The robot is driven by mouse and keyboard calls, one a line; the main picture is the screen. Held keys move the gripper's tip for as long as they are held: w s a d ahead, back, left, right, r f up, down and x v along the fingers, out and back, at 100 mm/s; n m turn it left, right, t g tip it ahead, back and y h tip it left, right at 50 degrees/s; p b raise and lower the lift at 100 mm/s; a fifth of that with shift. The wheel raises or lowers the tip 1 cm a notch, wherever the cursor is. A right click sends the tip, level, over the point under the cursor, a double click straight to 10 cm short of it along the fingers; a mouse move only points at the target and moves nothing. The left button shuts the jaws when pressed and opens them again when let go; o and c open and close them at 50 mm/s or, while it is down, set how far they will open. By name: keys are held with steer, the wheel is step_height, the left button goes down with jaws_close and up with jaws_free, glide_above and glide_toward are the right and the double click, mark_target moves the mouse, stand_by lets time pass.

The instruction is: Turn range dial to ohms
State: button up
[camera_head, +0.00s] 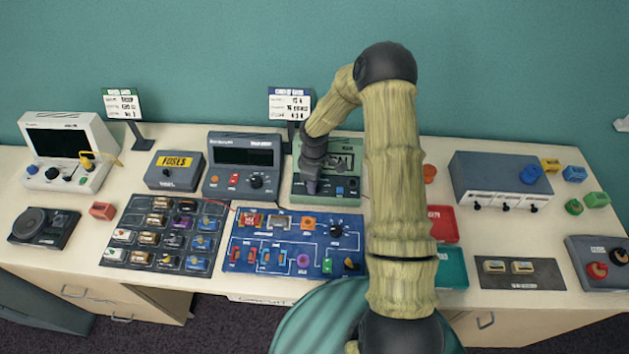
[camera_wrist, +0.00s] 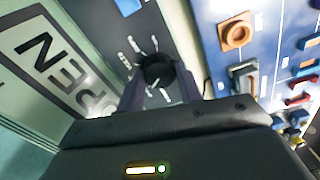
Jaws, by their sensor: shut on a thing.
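The green instrument (camera_head: 300,160) stands at the back middle of the table, with a display and a dark front panel. My gripper (camera_head: 311,188) points down at the left part of that panel and hides the dial there in the head view. In the wrist view, the black round dial (camera_wrist: 158,69) sits on the dark panel (camera_wrist: 120,30) with pale marks around it. My gripper (camera_wrist: 160,88) is shut on the dial, one finger on each side. Large dark letters show on the display (camera_wrist: 50,55), rotated and partly cut off. The dial's setting cannot be read.
A grey instrument (camera_head: 242,150) with a black knob stands close on the left. A blue circuit board (camera_head: 290,225) lies just in front. Red (camera_head: 441,222) and teal (camera_head: 452,268) trays lie to the right, partly behind my arm. A sign stands behind.

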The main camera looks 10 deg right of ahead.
steer(key=shift+n, duration=0.5)
steer(key=o, duration=1)
steer(key=shift+w, duration=0.1)
steer(key=shift+r, duration=0.1)
step_height(320, 180, up, 17)
steer(key=b, duration=0.3)
steer(key=shift+r, duration=0.1)
